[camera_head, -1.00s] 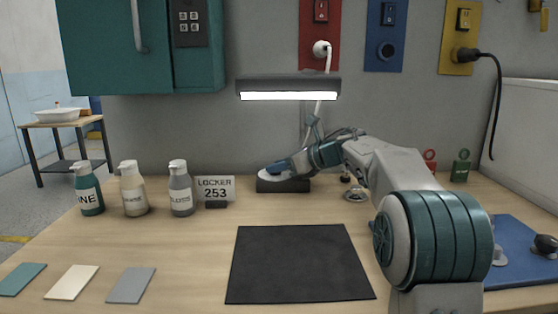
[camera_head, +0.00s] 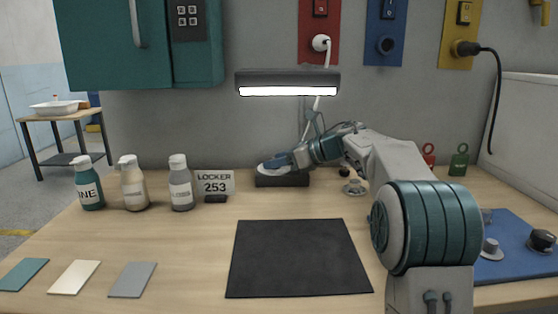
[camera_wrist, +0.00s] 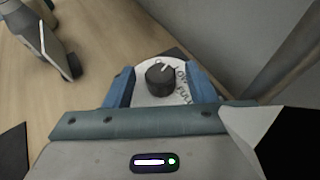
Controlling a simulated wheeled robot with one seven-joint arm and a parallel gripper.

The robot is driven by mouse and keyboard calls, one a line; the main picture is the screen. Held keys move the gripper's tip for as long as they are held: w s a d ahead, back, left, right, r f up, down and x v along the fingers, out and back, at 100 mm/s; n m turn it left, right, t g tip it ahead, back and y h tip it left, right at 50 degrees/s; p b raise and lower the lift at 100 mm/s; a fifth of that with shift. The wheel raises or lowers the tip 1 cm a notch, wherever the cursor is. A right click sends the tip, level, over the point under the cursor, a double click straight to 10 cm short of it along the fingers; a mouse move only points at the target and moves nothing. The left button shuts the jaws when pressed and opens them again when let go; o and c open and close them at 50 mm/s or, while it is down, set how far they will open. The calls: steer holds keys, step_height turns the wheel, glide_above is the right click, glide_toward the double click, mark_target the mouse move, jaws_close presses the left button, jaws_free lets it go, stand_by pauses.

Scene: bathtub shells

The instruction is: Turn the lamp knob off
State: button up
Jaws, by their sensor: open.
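The lamp (camera_head: 288,78) hangs over the back of the table, and its tube glows white. Its dark base (camera_head: 284,181) stands on the table against the wall. In the wrist view the black lamp knob (camera_wrist: 160,79) sits on a white dial, with a white pointer line and the words LOW and FULL partly readable. My gripper (camera_wrist: 162,84) is open, its blue fingers on the left and right of the knob with a gap on both sides. In the head view my gripper (camera_head: 276,163) is at the lamp base and hides the knob.
A black mat (camera_head: 298,258) lies in front of the base. A blue mat (camera_head: 510,250) with small parts is at the right. The teal cabinet (camera_head: 100,45) hangs at upper left.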

steer(key=shift+d, duration=0.1)
steer(key=p+v, duration=0.2)
steer(key=v, duration=1.1)
steer(key=shift+s+d, duration=0.2)
steer(key=shift+d, duration=0.05)
steer(key=shift+r, duration=0.1)
